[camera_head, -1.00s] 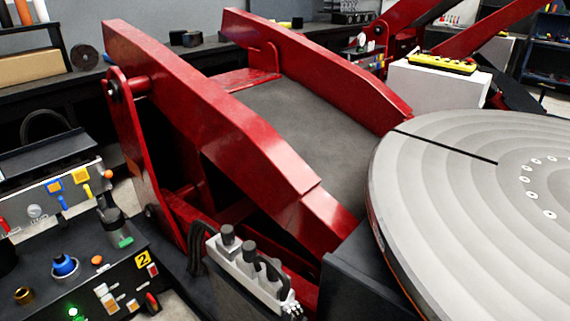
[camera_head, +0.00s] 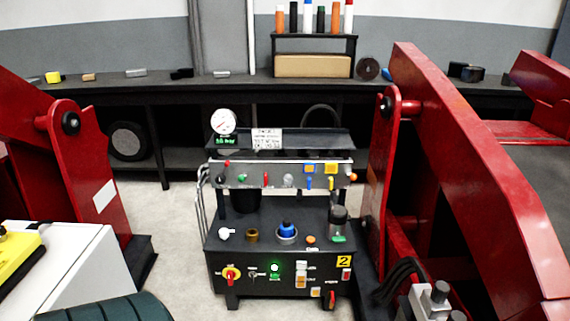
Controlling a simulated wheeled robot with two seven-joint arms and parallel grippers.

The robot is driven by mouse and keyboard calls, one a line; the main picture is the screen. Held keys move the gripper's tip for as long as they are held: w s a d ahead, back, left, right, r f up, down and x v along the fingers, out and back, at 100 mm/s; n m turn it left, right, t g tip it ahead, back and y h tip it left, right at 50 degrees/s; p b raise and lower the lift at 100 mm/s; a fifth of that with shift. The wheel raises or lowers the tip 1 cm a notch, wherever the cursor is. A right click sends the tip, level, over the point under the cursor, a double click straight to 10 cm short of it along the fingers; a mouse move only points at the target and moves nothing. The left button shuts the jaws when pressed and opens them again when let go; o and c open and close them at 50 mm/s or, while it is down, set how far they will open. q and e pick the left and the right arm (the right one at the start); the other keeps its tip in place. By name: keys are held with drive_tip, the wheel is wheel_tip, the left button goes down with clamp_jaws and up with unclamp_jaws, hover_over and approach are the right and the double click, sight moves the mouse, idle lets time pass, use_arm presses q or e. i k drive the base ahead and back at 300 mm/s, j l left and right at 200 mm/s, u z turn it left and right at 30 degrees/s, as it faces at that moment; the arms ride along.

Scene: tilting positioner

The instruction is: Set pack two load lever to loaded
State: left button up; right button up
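Pack two (camera_head: 222,262), a black hydraulic power unit with a yellow "2" label (camera_head: 344,261), stands on the floor in the middle of the head view. Its grey valve panel (camera_head: 288,180) carries several small levers, among them a red lever (camera_head: 266,178), a green lever (camera_head: 242,177), a blue lever (camera_head: 309,183) and a yellow lever (camera_head: 331,184). I cannot read which one is the load lever or how it is set. A red rotary switch (camera_head: 231,273) and a lit green light (camera_head: 274,268) are on the front. Neither of my grippers is in view.
Red positioner frames stand at left (camera_head: 95,190) and right (camera_head: 440,130) of the pack. A white cabinet (camera_head: 75,255) with a yellow control box is at lower left. A workbench (camera_head: 170,85) runs along the back wall. Pale floor is clear left of the pack.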

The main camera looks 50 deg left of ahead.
sight(241, 178)
drive_tip(key=u, duration=1.85)
drive_tip(key=k, duration=0.65)
drive_tip(key=u, duration=1.35)
drive_tip(key=i+l, duration=0.15)
drive_tip(key=l, duration=0.2)
drive_tip(key=i+l, duration=0.2)
drive_tip(key=l, duration=0.15)
drive_tip(key=i+l, duration=0.15)
drive_tip(key=l, duration=0.15)
drive_tip(key=i+l, duration=0.15)
drive_tip(key=l, duration=0.2)
drive_tip(key=i+l, duration=0.2)
drive_tip(key=l, duration=0.15)
drive_tip(key=u, duration=0.05)
